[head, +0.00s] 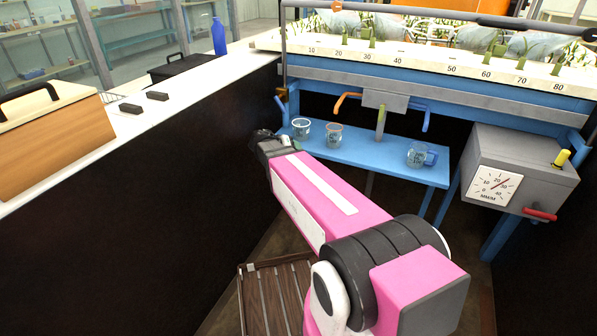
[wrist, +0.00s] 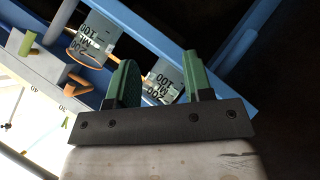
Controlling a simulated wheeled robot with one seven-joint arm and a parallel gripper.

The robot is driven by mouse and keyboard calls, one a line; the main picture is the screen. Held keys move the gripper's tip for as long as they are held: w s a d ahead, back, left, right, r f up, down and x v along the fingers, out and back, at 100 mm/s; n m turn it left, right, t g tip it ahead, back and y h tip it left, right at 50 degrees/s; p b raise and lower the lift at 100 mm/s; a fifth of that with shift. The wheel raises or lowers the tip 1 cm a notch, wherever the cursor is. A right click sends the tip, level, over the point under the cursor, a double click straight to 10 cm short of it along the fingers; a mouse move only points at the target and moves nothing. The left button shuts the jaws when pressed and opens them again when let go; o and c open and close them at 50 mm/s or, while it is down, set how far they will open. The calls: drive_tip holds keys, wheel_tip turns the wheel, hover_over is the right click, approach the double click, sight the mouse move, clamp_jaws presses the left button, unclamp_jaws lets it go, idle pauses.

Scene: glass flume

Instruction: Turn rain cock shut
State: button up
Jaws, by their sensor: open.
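No label names the rain cock. In the head view a grey box (head: 522,170) at the right carries a white dial (head: 494,184) marked MM/M, its needle pointing up and right. A yellow knob (head: 562,158) stands on its top and a red handle (head: 539,214) sticks out at its lower front. A brass-coloured fitting with a blue lever (head: 281,101) is on the frame's left post. My gripper (wrist: 160,72) is open and empty, its green fingers apart, with a beaker beyond them. In the head view my arm reaches toward the bench's left side; the fingers are hard to make out.
Glass beakers (head: 334,134) and a blue-handled jug (head: 420,155) stand on a blue shelf (head: 385,165). Orange (head: 346,98) and blue (head: 420,104) spouts hang above. A white counter (head: 150,125) runs along the left. A slatted wooden platform (head: 262,300) lies low in front.

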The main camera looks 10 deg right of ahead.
drive_tip(key=s+f+g+y, duration=0.2)
drive_tip(key=s+f+y, duration=0.1)
drive_tip(key=s+f, duration=0.2)
drive_tip(key=shift+s+d+n+g+y, duration=0.3)
drive_tip(key=shift+s+d+y, duration=0.1)
drive_tip(key=shift+s, duration=0.75)
drive_tip(key=shift+f, duration=0.1)
drive_tip(key=shift+c, duration=0.3)
